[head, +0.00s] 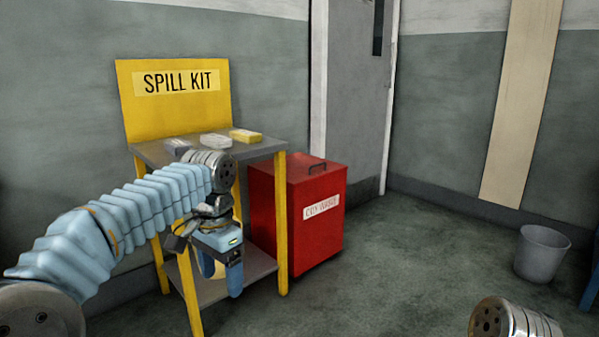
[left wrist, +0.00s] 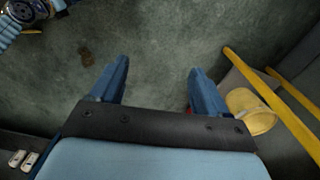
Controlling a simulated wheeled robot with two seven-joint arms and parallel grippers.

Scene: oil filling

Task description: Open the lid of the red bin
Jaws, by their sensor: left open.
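The red bin (head: 275,220) stands on the floor right of the spill kit stand, in the head view. My left gripper (head: 228,285) hangs in front of the stand, left of the bin and apart from the lid. In the left wrist view its two blue fingers (left wrist: 157,85) are spread with nothing between them, over the floor. A small red patch shows behind the right finger. My right gripper is not in view; only a metal part of my right arm shows at the lower right.
The spill kit stand (head: 281,225) has yellow legs, a grey top with several small packs, and a lower shelf. A grey waste basket (head: 542,253) stands at the right. The floor right of the bin is clear.

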